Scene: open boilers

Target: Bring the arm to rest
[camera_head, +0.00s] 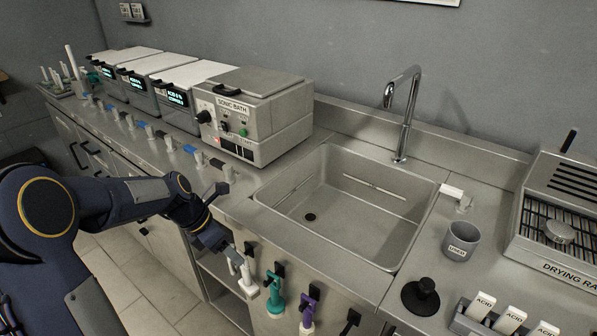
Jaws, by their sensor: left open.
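My left gripper (216,214) is at the front edge of the counter, left of the sink. It is open, its dark fingers spread apart, and I see nothing between them. The boilers (143,78) stand in a row along the wall at the back left, with pale lids and lit displays; the lids look shut. My right gripper is not in view.
The sonic bath (257,118) stands beside the boilers. The sink (345,205) is empty, with a tall faucet (402,115). White, teal (275,296) and purple (307,316) tools hang on the counter front near my gripper. A grey cup (461,240) stands right of the sink.

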